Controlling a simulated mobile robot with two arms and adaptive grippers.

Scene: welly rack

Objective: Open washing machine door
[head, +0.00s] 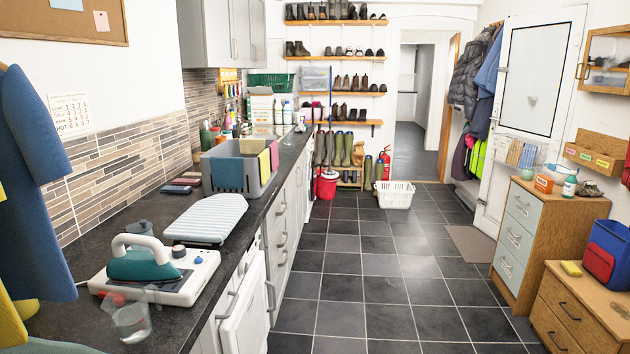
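I cannot clearly make out the washing machine or a round door in the head view. A white appliance-like front (246,308) stands under the dark worktop at the near left, seen at a steep angle. A handle shows along its upper edge. I cannot tell whether it is the washing machine or whether it is open. Neither of my grippers is in view.
The dark worktop (150,215) holds a steam iron (143,262), a glass (131,323), an ironing pad (207,218) and a grey basket (232,178). A white laundry basket (395,194) stands on the tiled floor. Wooden drawers (578,310) line the right. The middle floor is clear.

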